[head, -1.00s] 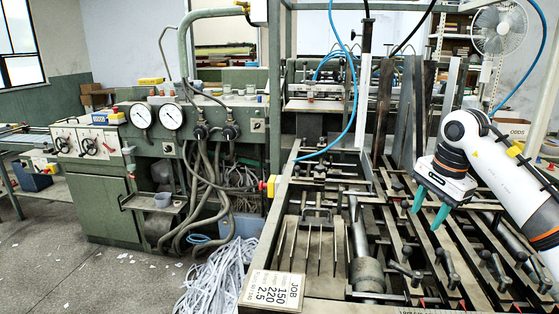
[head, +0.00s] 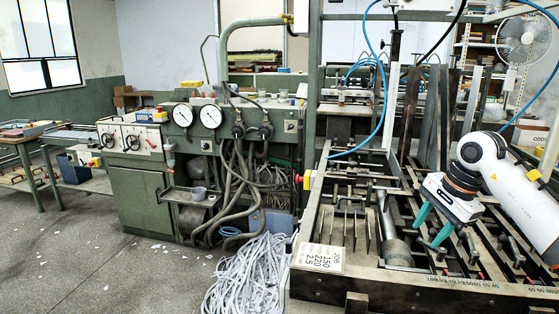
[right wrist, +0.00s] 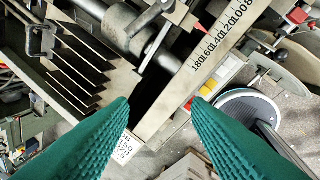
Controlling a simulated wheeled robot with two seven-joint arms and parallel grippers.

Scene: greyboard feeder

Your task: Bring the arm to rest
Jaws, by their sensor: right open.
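My right arm comes in from the right in the head view. Its gripper (head: 425,238) has two teal fingers that point down, apart and empty, over the front part of the greyboard feeder (head: 440,290). In the right wrist view the fingertips (right wrist: 158,102) stand clearly apart with nothing between them. Beneath them are a metal ruler scale (right wrist: 225,40), dark slats (right wrist: 85,70) and a partly hidden white card. My left gripper is not in view.
The feeder bed holds upright plates, rods and clamp knobs under the right arm. A white job card (head: 318,258) lies at its front left corner. A gauge cabinet (head: 140,200) and a heap of paper strips (head: 250,275) are to the left. Open floor (head: 80,255) lies further left.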

